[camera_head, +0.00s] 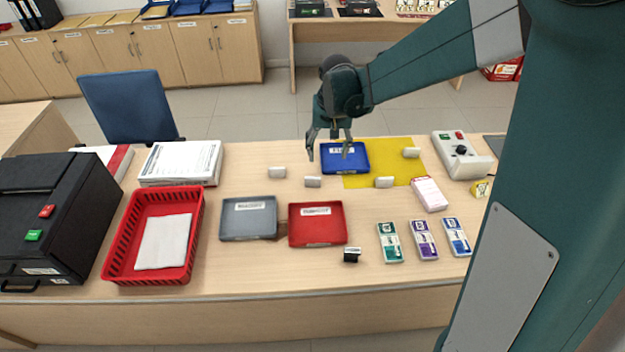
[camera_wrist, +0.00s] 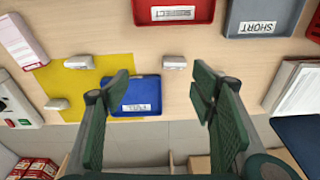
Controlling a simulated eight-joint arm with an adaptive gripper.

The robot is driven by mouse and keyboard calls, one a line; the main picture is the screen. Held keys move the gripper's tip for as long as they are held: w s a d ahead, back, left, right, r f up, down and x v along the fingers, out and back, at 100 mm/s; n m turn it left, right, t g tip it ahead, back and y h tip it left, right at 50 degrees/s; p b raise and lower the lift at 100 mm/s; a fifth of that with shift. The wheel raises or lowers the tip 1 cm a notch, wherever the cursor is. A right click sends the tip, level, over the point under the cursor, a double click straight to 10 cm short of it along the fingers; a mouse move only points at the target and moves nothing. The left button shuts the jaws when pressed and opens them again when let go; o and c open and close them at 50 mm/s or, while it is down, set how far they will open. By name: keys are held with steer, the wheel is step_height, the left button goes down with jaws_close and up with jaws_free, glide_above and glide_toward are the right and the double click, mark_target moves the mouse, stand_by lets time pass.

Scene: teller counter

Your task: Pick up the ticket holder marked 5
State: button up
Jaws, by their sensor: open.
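Several small whitish holders stand on the counter. In the head view one (camera_head: 277,172) is left of my gripper, one (camera_head: 312,182) is just in front of it, one (camera_head: 384,182) is at the yellow mat's front edge, and one (camera_head: 411,153) is at the mat's back right. The wrist view shows three of them (camera_wrist: 175,62) (camera_wrist: 79,62) (camera_wrist: 56,104). No number can be read on any, so I cannot tell which is 5. My gripper (camera_head: 328,155) is open and empty, pointing down above the counter by the blue tray; both fingers show in the wrist view (camera_wrist: 160,76).
The blue tray (camera_head: 325,171) lies partly on the yellow mat (camera_head: 385,147). Grey (camera_head: 248,235) and red (camera_head: 317,242) trays, a red basket (camera_head: 112,262) and several colored packs (camera_head: 424,240) stand nearer the front. A pink-white box (camera_head: 429,194) is right. Bare counter lies around the holders.

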steer(key=g, duration=0.2)
glide_above(313, 178)
step_height(313, 178, down, 13)
steer(key=shift+r+b, duration=0.15)
steer(key=shift+b, duration=0.2)
steer(key=shift+a, duration=0.1)
steer(key=shift+f, duration=1.4)
steer(key=shift+f+b, duration=0.8)
steer(key=shift+f, duration=1.8)
steer(key=c, duration=1)
